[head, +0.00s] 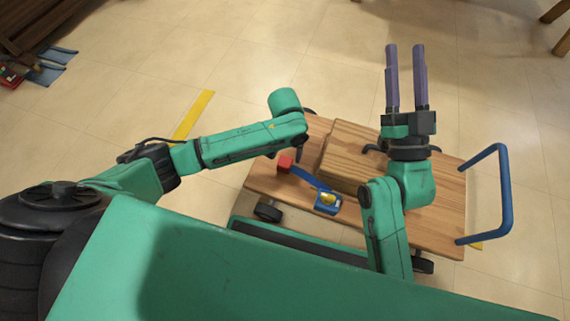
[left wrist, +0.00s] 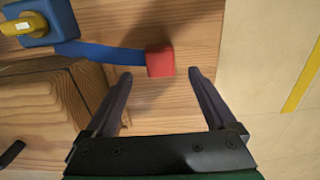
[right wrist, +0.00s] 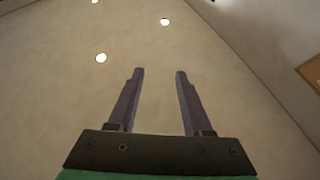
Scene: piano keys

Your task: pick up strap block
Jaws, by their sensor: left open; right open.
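A red block (head: 285,163) sits on the wooden cart top at the end of a blue strap (head: 308,178). The strap runs to a blue ratchet piece with a yellow part (head: 327,200). In the left wrist view, the red block (left wrist: 160,60) lies between and just ahead of the fingertips of my open left gripper (left wrist: 160,73), with no visible contact. In the head view the left gripper (head: 301,156) points down beside the block, partly hidden by its arm.
The wooden cart (head: 440,225) has a blue handle (head: 507,190) at right and black wheels. A stepped wooden piece (head: 350,140) stands on it beside the strap. A yellow floor stripe (head: 193,117) is at left. Furniture stands at the far edges; the floor between is clear.

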